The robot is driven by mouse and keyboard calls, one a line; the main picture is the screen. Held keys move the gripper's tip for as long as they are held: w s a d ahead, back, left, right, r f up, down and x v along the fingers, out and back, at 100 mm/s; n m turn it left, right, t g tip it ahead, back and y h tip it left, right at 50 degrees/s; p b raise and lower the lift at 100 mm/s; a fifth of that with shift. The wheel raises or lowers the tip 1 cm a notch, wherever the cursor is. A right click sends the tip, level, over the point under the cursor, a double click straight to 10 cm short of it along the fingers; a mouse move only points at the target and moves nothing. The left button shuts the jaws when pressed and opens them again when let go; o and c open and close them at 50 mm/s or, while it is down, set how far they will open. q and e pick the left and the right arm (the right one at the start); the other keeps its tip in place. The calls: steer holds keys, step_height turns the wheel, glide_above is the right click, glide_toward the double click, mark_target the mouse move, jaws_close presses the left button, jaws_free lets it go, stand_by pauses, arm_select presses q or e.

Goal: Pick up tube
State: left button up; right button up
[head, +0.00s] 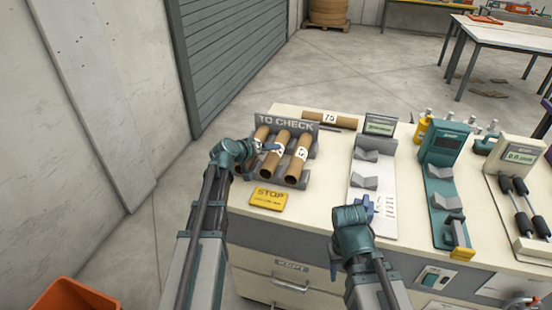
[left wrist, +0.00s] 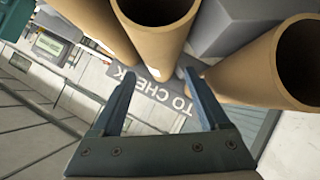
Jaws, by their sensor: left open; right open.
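Several brown cardboard tubes are in view. Three lie side by side in the grey TO CHECK rack (head: 312,150): a left tube (head: 262,133), a middle tube (head: 272,162) and a right tube (head: 298,160) with a white label. Another tube (head: 345,122), marked 75, lies behind the rack. My left gripper (head: 268,147) is at the rack's left side, by the left and middle tubes. In the left wrist view its jaws (left wrist: 163,95) are open and empty, with tube ends close by; exact contact cannot be told. My right gripper (head: 367,206) is open by the grey cradle stand.
A yellow STOP card (head: 269,199) lies before the rack. The cradle stand (head: 385,180) with a small display (head: 380,125), a teal device (head: 445,150) and a white gauge (head: 518,155) fill the bench's right. An orange bin (head: 75,297) stands on the floor.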

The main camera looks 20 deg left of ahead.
mark_target(275, 151)
arm_select(q)
steer(key=shift+w+d+f, duration=0.1)
steer(key=shift+w+f, duration=0.05)
steer(key=shift+w, duration=0.1)
steer(key=shift+w+d+f+b, duration=0.15)
steer(key=shift+w+f+b, duration=0.05)
steer(key=shift+f+b, duration=0.15)
steer(key=b+x, duration=0.1)
steer(key=x, duration=0.1)
steer(key=b+x, duration=0.1)
steer(key=x, duration=0.1)
steer(key=shift+w+d+f+b, duration=0.1)
steer(key=shift+f+b, duration=0.25)
steer(key=shift+f, duration=0.05)
steer(key=shift+r, duration=0.1)
steer(key=c, duration=1.2)
steer(key=shift+o, duration=0.2)
steer(key=shift+r, duration=0.2)
step_height(275, 151, up, 18)
steer(key=p, duration=1.8)
steer(key=shift+f, duration=0.15)
